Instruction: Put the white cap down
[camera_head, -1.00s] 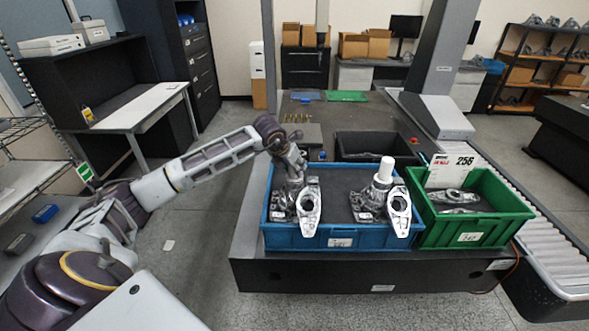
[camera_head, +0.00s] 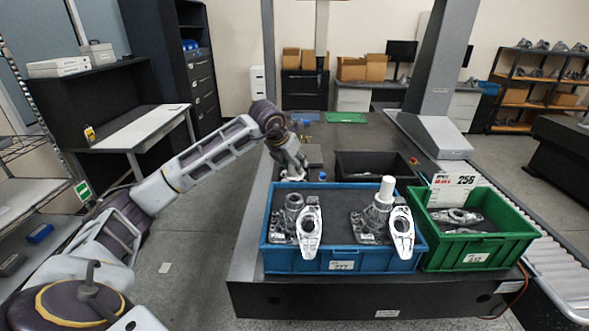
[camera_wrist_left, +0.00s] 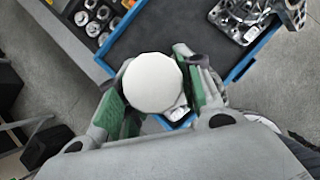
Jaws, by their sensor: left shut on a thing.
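My left gripper (camera_head: 291,170) is just behind the far wall of the blue bin (camera_head: 342,261), past the left casting (camera_head: 293,213). In the left wrist view my left gripper (camera_wrist_left: 153,95) has its green-padded fingers on either side of a round white cap (camera_wrist_left: 152,80) and is shut on it. The held cap cannot be made out clearly in the head view. Another white cap (camera_head: 387,188) stands upright on the right casting (camera_head: 377,215) in the blue bin. The left casting's top shows no white cap. My right gripper is not in view.
A green bin (camera_head: 481,247) with metal parts stands right of the blue bin. A black bin (camera_head: 372,163) is behind the blue one. A sign marked 256 (camera_head: 454,191) stands at the green bin. A roller conveyor (camera_head: 551,217) runs along the right.

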